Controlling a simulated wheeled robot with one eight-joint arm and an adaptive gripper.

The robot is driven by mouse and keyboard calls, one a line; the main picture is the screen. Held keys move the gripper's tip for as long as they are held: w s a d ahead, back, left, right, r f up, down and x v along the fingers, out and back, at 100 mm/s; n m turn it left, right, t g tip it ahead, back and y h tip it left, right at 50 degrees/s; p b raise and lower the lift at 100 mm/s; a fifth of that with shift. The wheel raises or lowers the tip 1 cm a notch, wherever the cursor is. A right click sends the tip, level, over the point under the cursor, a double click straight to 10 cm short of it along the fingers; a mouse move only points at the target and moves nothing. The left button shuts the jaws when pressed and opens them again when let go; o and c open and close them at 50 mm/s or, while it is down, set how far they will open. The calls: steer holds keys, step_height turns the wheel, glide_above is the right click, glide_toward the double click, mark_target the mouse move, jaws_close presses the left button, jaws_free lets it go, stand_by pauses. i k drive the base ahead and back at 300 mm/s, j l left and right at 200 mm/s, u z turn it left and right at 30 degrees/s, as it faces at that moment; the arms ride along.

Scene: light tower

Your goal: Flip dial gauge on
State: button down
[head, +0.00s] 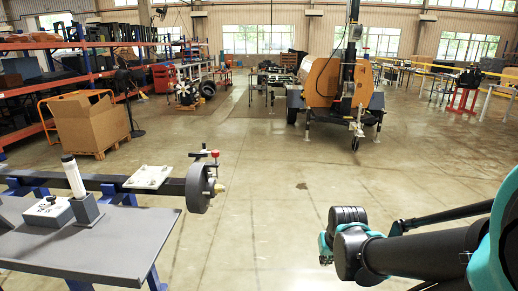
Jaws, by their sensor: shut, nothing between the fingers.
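I cannot pick out a dial gauge with certainty. A small fitting with red parts (206,154) stands at the top of a dark round flange (198,189), at the end of a bar on the left bench. It may be the gauge, but its face and any switch are too small to read. My gripper (326,252) is at the far end of my black and teal arm at lower right. It is shut and empty, over open floor, well apart from the bench. Its fingers show only in small part.
An orange light tower trailer (322,78) stands further back. The floor between is clear.

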mark_target(203, 155)
steer(key=i+z, duration=0.4)
steer(key=i, duration=0.35)
steer(key=i+l+u, duration=0.1)
steer(key=u, duration=0.25)
steer(key=i+l+u, duration=0.2)
steer(key=u, duration=0.15)
steer(key=i+l+u, duration=0.1)
steer(key=u, duration=0.35)
steer(key=l+u, duration=0.6)
steer(key=u, duration=0.25)
steer(key=l+u, duration=0.4)
steer(key=i+j, duration=0.05)
steer(key=j, duration=0.05)
